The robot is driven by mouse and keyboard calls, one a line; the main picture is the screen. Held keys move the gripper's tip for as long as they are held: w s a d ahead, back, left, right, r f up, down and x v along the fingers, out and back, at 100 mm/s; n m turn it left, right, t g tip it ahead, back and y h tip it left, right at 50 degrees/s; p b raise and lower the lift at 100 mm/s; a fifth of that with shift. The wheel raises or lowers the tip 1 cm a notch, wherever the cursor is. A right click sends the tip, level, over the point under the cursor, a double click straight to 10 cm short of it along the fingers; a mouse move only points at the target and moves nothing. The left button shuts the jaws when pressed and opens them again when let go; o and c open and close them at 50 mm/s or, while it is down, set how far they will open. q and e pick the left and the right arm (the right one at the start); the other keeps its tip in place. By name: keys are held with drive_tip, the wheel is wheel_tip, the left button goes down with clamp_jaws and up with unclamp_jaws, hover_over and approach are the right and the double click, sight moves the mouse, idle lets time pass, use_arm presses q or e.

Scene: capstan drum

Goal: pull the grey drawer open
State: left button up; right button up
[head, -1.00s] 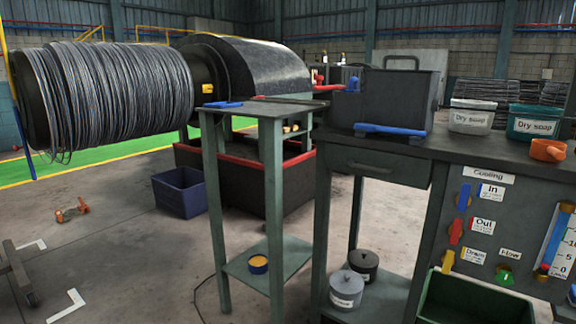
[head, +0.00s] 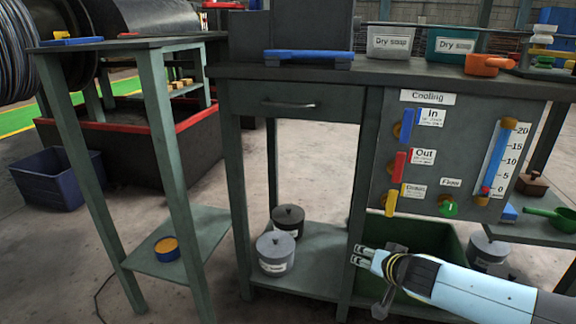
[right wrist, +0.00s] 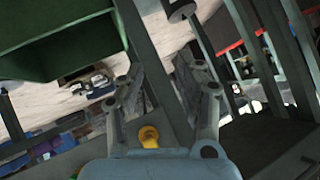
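The grey drawer (head: 340,103) is shut under the worktop of the dark bench in the head view. Its thin metal bar handle (head: 289,104) shows on the front. My right gripper (head: 371,283) is low and to the right of the drawer, in front of the green bin, well apart from the handle. In the right wrist view its fingers (right wrist: 155,75) are spread with nothing between them. My left gripper is not in view.
The cooling panel (head: 450,150) is right of the drawer. Lidded pots (head: 276,252) stand on the lower shelf. A green bin (head: 430,240) is behind my right gripper. A side table (head: 150,90) stands left.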

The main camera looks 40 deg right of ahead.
drive_tip(key=w+r+m+t+b, duration=0.3)
drive_tip(key=w+r+m+t, duration=0.15)
drive_tip(key=w+r, duration=0.75)
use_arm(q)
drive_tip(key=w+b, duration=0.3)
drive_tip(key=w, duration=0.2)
use_arm(e)
drive_tip(key=m+t+y, duration=0.2)
drive_tip(key=m+t, duration=0.1)
drive_tip(key=t, duration=0.2)
approach(288, 106)
drive_tip(key=w, duration=0.3)
drive_tip(key=w+r+p, duration=0.1)
drive_tip(key=w, duration=0.2)
drive_tip(key=w+d+p, duration=0.1)
drive_tip(key=w, duration=0.2)
drive_tip(key=shift+d+r, duration=0.1)
drive_tip(key=shift+r, duration=0.2)
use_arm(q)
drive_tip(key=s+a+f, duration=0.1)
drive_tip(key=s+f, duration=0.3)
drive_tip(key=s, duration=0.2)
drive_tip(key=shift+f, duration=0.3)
use_arm(e)
drive_tip(key=shift+w, duration=0.75)
drive_tip(key=shift+f, duration=0.1)
clamp_jaws()
